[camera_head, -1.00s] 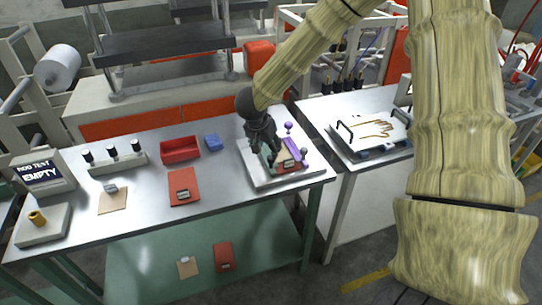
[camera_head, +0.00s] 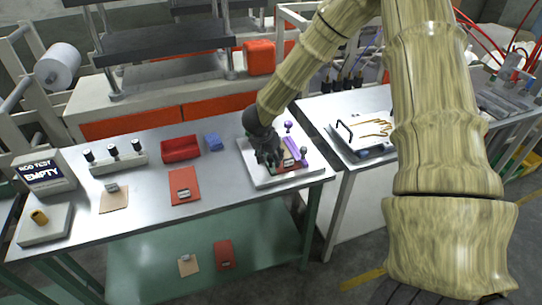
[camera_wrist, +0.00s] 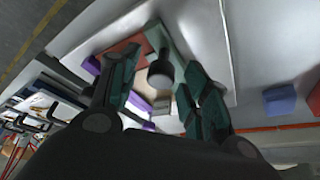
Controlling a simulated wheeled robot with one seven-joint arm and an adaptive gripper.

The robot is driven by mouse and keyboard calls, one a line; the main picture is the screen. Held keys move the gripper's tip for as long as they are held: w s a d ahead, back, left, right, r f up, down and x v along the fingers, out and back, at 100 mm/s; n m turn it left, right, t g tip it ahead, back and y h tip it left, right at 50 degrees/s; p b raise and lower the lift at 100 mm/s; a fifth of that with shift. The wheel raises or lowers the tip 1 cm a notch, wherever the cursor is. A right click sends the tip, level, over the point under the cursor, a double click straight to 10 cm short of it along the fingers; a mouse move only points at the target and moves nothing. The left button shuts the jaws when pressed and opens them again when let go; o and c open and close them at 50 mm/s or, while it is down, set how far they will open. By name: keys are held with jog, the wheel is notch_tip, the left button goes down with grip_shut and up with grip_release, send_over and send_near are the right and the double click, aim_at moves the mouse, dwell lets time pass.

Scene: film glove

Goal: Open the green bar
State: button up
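The green bar (camera_wrist: 178,48) lies on the white plate (camera_wrist: 222,60) and ends near a dark round knob (camera_wrist: 160,74) in the wrist view. My gripper (camera_wrist: 155,88) is open, with one teal finger on each side of the knob. I cannot tell whether either finger touches it. In the head view my gripper (camera_head: 268,160) is low over the left part of the white plate (camera_head: 262,182) and hides most of the green bar. A purple bar (camera_head: 293,147) and a red piece (camera_head: 291,164) lie to its right.
On the same table stand a red bin (camera_head: 181,149), a blue block (camera_head: 214,142), a red board (camera_head: 184,186) and a rack with black-topped posts (camera_head: 118,162). A second table at right holds a white tray (camera_head: 350,149).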

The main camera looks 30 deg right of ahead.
grip_shut()
jog(key=shift+w+a+p, duration=0.2)
jog(key=shift+a+p, duration=0.2)
jog(key=shift+a, duration=0.55)
jog(key=shift+w+a+p, duration=0.2)
jog(key=shift+a+p, duration=0.2)
jog(key=shift+a, duration=0.55)
jog(key=shift+w+a, duration=0.1)
jog(key=shift+a, duration=0.25)
jog(key=shift+d, duration=0.1)
jog(key=shift+o, duration=0.6)
grip_release()
jog(key=v, duration=1.2)
